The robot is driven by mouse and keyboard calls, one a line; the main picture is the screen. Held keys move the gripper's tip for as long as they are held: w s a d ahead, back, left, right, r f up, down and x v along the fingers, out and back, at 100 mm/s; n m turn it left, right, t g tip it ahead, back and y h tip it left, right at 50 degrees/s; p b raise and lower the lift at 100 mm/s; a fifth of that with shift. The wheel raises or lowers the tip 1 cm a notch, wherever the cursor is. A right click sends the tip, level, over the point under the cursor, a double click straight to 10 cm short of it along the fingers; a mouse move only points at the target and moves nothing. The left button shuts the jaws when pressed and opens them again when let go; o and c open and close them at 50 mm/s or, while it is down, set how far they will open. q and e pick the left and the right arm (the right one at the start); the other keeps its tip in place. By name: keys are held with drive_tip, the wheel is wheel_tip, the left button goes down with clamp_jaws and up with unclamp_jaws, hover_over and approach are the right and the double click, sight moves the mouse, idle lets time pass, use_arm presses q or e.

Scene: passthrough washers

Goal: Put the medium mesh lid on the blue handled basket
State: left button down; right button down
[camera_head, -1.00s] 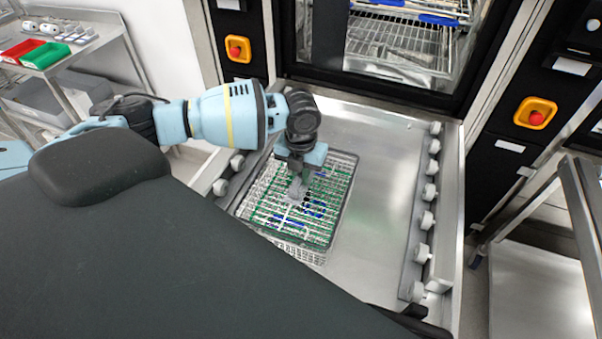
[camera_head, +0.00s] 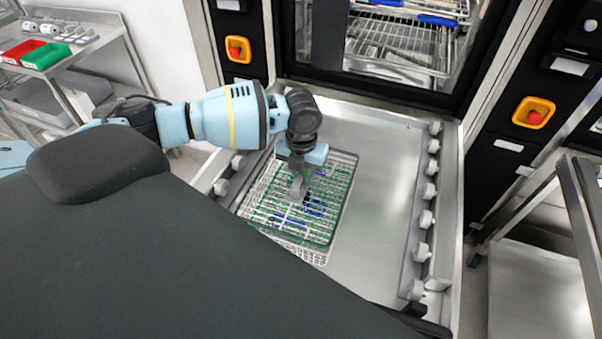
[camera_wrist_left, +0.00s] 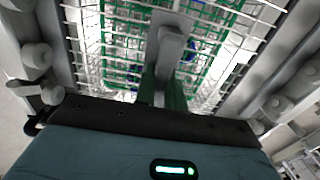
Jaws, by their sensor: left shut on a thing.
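My left gripper (camera_head: 298,190) is shut on the medium mesh lid (camera_head: 345,175), a flat wire grid with green parts. The lid lies over a basket (camera_head: 306,253), whose pale mesh rim shows at the lid's front edge. Blue parts show through the grid; whether they are the basket's handles is unclear. In the left wrist view the gripper fingers (camera_wrist_left: 163,95) reach down to the grid, and green and white wires spread around them. I cannot tell whether the lid rests fully on the basket. My right gripper is not in view.
The basket stands on a steel washer table (camera_head: 380,220) with rollers along both sides. An open washer chamber (camera_head: 400,45) with a loaded rack is behind. Free steel surface lies right of the basket. A shelf with red and green bins (camera_head: 45,56) stands at the far left.

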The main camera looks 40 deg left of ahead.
use_arm(q)
drive_tip(key=shift+f, duration=0.65)
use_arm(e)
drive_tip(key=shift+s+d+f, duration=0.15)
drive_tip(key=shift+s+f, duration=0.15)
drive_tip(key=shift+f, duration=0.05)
use_arm(q)
drive_tip(key=shift+f+b, duration=0.45)
drive_tip(key=shift+f, duration=0.3)
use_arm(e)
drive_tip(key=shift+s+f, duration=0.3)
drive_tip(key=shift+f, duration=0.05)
use_arm(q)
drive_tip(key=c, duration=1.4)
unclamp_jaws()
